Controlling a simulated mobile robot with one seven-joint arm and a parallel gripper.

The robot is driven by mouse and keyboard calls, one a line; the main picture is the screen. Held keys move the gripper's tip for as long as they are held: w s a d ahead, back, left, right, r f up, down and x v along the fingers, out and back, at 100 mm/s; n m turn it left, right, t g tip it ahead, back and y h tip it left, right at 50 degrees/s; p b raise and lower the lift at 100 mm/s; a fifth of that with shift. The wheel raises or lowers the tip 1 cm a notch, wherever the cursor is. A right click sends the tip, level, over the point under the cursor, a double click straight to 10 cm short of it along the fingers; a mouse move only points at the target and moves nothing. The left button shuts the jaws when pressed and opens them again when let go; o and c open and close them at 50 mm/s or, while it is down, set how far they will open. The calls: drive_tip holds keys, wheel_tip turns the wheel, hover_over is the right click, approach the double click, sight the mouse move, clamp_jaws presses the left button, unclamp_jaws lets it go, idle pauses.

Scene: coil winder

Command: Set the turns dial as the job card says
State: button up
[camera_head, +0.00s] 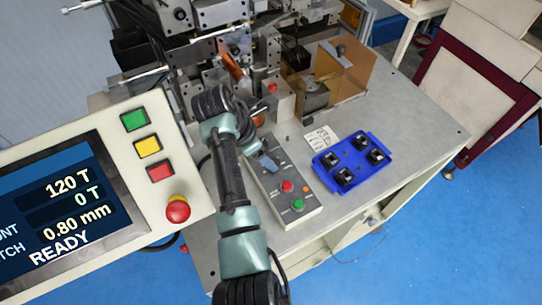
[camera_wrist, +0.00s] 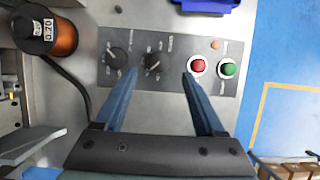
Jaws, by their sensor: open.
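The grey control box (camera_head: 308,212) lies on the bench, and its panel fills the upper middle of the wrist view (camera_wrist: 176,84). Two black dials with small marks sit on it: a left dial (camera_wrist: 117,58) and a second dial (camera_wrist: 154,62). Their lettering is too small to read, so I cannot tell which is the turns dial. My gripper (camera_wrist: 160,74) is open and empty, with the second dial between its fingertips; contact is not clear. In the head view my arm hides the dials. A white printed card (camera_head: 320,139), unreadable, lies behind the box.
A red button (camera_wrist: 197,65) and a green button (camera_wrist: 229,68) sit right of the dials, the red one near my right fingertip. A blue tray (camera_head: 327,163) stands beside the box. A display (camera_head: 65,215) reads 120 T, 0 T, 0.80 mm, READY. A copper spool (camera_wrist: 62,38) stands left.

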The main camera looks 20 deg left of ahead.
drive_tip(key=shift+x, duration=2.4)
clamp_jaws()
